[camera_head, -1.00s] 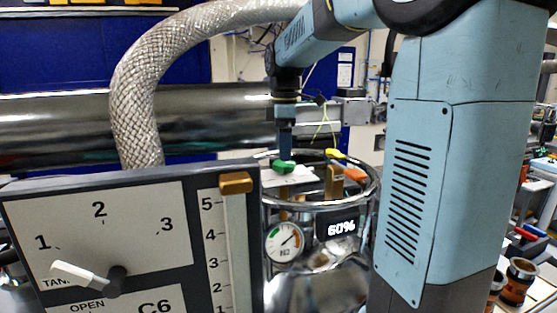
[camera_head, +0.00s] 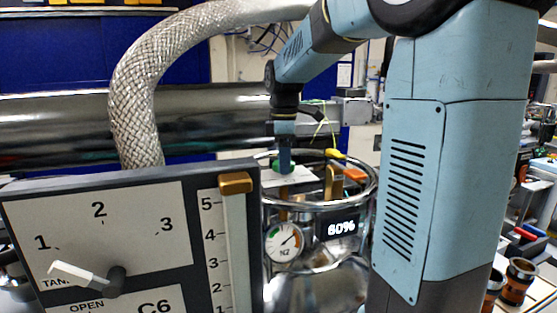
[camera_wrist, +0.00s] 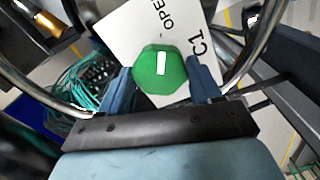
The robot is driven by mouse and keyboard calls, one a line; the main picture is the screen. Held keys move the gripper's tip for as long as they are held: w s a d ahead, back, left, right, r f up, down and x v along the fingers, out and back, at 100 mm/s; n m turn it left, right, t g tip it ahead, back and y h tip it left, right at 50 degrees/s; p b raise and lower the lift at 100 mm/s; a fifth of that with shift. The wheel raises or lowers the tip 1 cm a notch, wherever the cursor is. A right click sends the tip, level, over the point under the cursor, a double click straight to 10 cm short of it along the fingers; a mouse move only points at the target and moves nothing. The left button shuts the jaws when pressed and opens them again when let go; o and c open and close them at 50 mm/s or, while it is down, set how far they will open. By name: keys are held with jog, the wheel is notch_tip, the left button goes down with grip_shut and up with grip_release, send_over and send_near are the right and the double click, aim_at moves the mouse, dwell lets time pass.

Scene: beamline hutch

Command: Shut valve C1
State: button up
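Valve C1 has a green knob (camera_wrist: 155,80) with a white mark on its top. It sits on a white plate (camera_wrist: 122,37) lettered "OPEN" and "C1"; other lettering is hidden. The white mark points toward the wrist view's top, on the side of "OPEN". My gripper (camera_wrist: 160,78) has one blue finger on each side of the knob, and no gap shows between the fingers and the knob. In the head view, my gripper (camera_head: 284,165) points straight down over the green knob (camera_head: 274,167), which it partly covers.
A metal ring (camera_head: 372,190) surrounds the valve plate. A yellow and an orange handle (camera_head: 355,174) stand just right of it. Below are an N2 gauge (camera_head: 285,242) and a 60% display (camera_head: 341,228). The C6 panel (camera_head: 130,215) stands at front left, beneath a braided hose (camera_head: 135,105).

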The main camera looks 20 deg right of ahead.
jog(key=c, duration=0.5)
jog(key=shift+w+a, duration=0.1)
jog(key=shift+a, duration=0.35)
jog(key=shift+d, duration=0.35)
jog(key=shift+d+m, duration=0.15)
jog(key=shift+m, duration=0.65)
jog(key=m, duration=0.9)
jog(key=shift+m, duration=0.3)
jog(key=m, duration=1.1)
jog(key=shift+f+m, duration=0.1)
jog(key=shift+m, duration=0.3)
